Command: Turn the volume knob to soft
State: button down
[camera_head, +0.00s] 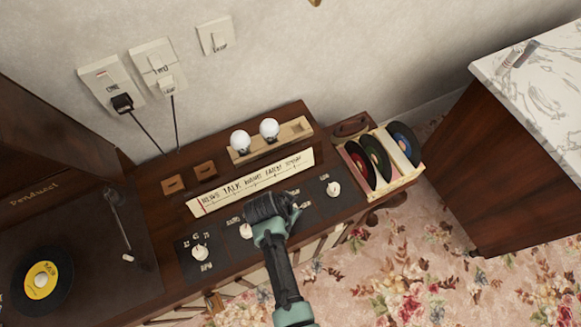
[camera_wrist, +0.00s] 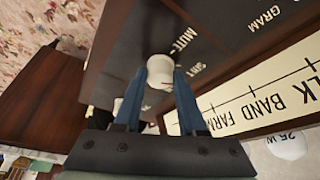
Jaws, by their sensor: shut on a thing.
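The volume knob (camera_wrist: 160,68) is a white cap on a dark panel in the wrist view. The lettering "MUTE" (camera_wrist: 187,37) stands beside it. Shorter lettering (camera_wrist: 197,68) nearer the gripper is partly legible, possibly "SOFT". My gripper (camera_wrist: 160,82) has a blue finger on each side of the knob and is shut on it. The knob's pointer is hidden, so its setting cannot be told. In the head view my gripper (camera_head: 284,208) is over the console's control panel and hides this knob.
Other white knobs stand to the left (camera_head: 199,252), close left (camera_head: 246,231) and right (camera_head: 333,188). A tuning strip (camera_head: 250,183) and two bulbs (camera_head: 240,140) lie behind. A turntable record (camera_head: 42,280) is at left, a record box (camera_head: 405,180) at right.

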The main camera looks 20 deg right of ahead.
dwell(0.3)
jog(key=shift+c, duration=2.4)
grip_release()
jog(key=p+v, duration=0.1)
jog(key=v, duration=1.2)
